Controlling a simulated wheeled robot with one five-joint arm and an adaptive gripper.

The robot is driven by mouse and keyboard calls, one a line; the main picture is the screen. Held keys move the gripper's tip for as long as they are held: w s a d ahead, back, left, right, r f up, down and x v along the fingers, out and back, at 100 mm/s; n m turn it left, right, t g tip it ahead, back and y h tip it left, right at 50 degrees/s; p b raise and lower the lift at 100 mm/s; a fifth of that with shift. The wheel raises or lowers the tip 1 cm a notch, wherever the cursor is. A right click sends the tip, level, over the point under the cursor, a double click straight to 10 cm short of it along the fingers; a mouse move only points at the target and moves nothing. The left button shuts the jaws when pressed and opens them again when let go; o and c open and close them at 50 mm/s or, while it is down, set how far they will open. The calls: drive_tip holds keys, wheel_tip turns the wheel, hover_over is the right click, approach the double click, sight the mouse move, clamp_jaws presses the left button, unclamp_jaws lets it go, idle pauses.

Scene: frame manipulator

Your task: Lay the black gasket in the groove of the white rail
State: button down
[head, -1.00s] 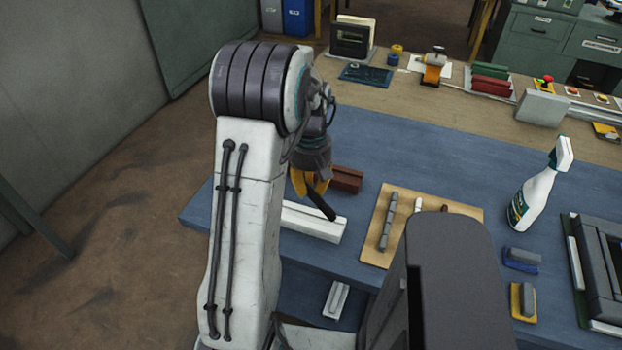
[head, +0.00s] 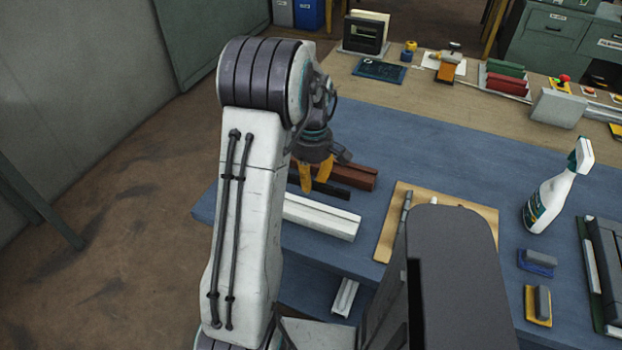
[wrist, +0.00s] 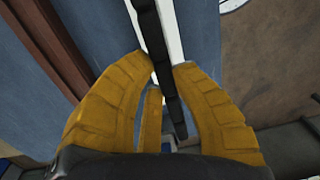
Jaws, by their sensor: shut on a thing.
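The black gasket (head: 334,190) is a long dark strip held in my gripper (head: 315,178). In the wrist view the yellow fingers (wrist: 163,68) are closed around the gasket (wrist: 157,45). The white rail (head: 322,217) lies on the blue table mat near its front edge. In the head view the gasket shows just behind the rail and roughly parallel to it. In the wrist view it overlaps the white rail (wrist: 178,30), with white showing on both sides. The groove is mostly hidden under it. I cannot tell the exact height gap.
A red-brown rail (head: 358,177) lies behind the white one. A wooden board (head: 390,238) with strips is to the right, partly hidden by my own body. A spray bottle (head: 553,190) stands farther right. The blue mat (head: 440,150) behind the board is clear.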

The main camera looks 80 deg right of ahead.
sight(311, 210)
drive_tip(key=shift+f, duration=0.2)
drive_tip(key=shift+f+b, duration=3.45)
drive_tip(key=shift+f, duration=0.9)
drive_tip(key=c, duration=1.1)
unclamp_jaws()
drive_tip(key=shift+r, duration=0.1)
wheel_tip(311, 210, up, 12)
drive_tip(key=shift+d, duration=0.35)
